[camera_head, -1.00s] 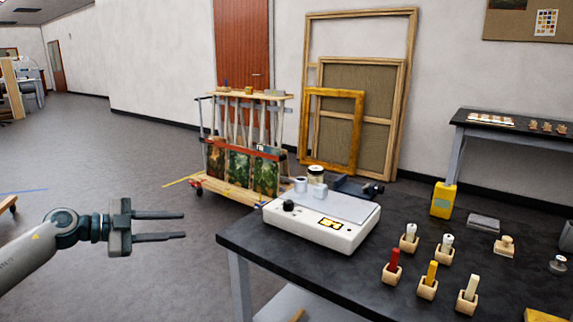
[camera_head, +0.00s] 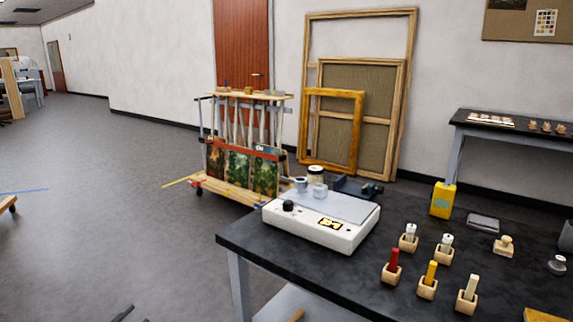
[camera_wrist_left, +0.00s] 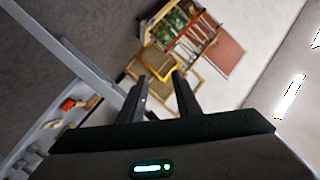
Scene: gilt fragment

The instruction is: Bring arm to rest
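My left gripper shows in the left wrist view (camera_wrist_left: 162,92) with its two dark fingers apart and nothing between them. In the head view only its dark fingertips (camera_head: 124,313) show at the bottom edge, left of the dark worktable (camera_head: 262,252). The rest of the left arm is out of the head view. My right gripper is in neither view.
On the worktable stand a white device (camera_head: 322,225), a yellow can (camera_head: 443,200) and several coloured sticks in wooden blocks. A painting cart (camera_head: 240,190) and leaning frames (camera_head: 360,170) are behind. The floor (camera_head: 110,210) at left is clear.

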